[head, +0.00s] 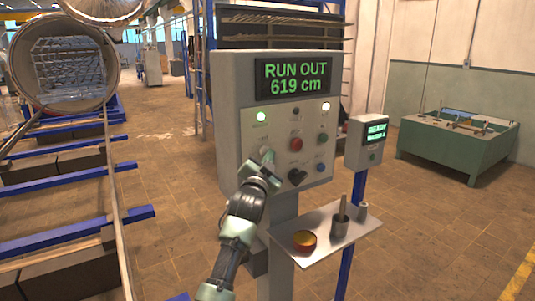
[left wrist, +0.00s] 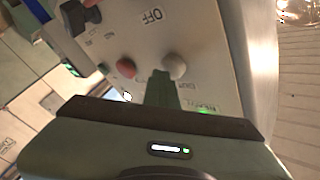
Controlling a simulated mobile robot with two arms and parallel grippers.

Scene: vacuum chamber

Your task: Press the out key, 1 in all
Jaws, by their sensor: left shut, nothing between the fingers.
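The grey control box (head: 228,125) stands on a post, and its display (head: 293,78) reads "RUN OUT 619 cm". A pale round key (left wrist: 175,66) is on its face beside a red key (left wrist: 125,68); the red key also shows in the head view (head: 295,144). My left gripper (head: 268,157) is shut and empty, its fingertips at the pale key, which they partly cover in the head view. In the left wrist view the fingers (left wrist: 162,88) end close to the pale key; contact cannot be told. My right gripper is out of view.
A green lamp (head: 261,117) glows on the box; a black selector knob (head: 297,177) sits low on it. A smaller box (head: 366,145) stands right. Blue rails (head: 65,240) lie left.

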